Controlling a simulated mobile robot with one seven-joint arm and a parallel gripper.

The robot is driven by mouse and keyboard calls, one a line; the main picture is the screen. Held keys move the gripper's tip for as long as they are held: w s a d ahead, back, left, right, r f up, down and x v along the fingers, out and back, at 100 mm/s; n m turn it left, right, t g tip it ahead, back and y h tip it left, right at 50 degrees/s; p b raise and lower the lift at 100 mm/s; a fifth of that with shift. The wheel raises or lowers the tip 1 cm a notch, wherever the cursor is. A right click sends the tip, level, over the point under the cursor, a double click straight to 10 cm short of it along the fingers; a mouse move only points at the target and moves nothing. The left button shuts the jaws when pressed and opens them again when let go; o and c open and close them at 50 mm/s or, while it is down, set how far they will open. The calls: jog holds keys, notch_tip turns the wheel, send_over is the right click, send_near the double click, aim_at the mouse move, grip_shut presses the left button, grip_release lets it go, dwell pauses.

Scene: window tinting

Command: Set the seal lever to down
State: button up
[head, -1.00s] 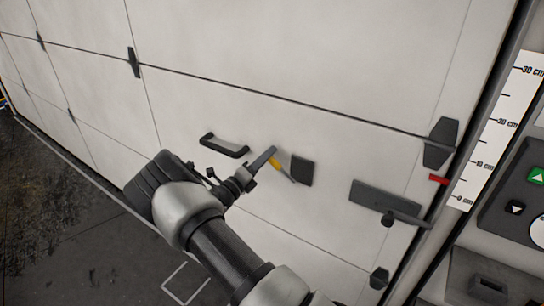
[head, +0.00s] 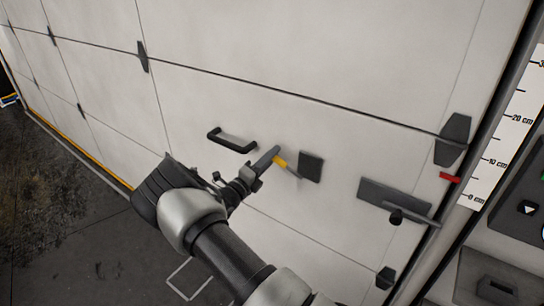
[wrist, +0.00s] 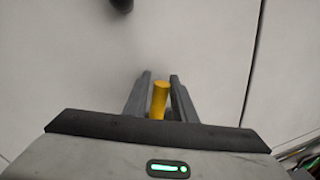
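The seal lever is a grey rod with a yellow grip (head: 280,163), in front of a dark square plate (head: 311,167) on the white panelled door. It points from the plate side up and to the left. In the wrist view the yellow grip (wrist: 158,99) stands between the two grey fingers, with a narrow gap showing on each side. My gripper (head: 274,155) is at the yellow end of the lever, its fingers open around it. The rest of the lever is hidden in the wrist view.
A black pull handle (head: 231,140) is left of the lever. A grey latch plate with a bar (head: 394,197) is to the right. A red pointer (head: 449,177) sits beside the centimetre scale (head: 506,130). A yellow strip (head: 80,147) runs along the door's foot.

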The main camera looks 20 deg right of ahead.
jog(key=shift+o, duration=1.1)
jog(key=b+v, duration=0.1)
jog(key=v, duration=1.6)
jog(key=shift+s+a, duration=0.15)
jog(key=shift+f, duration=0.1)
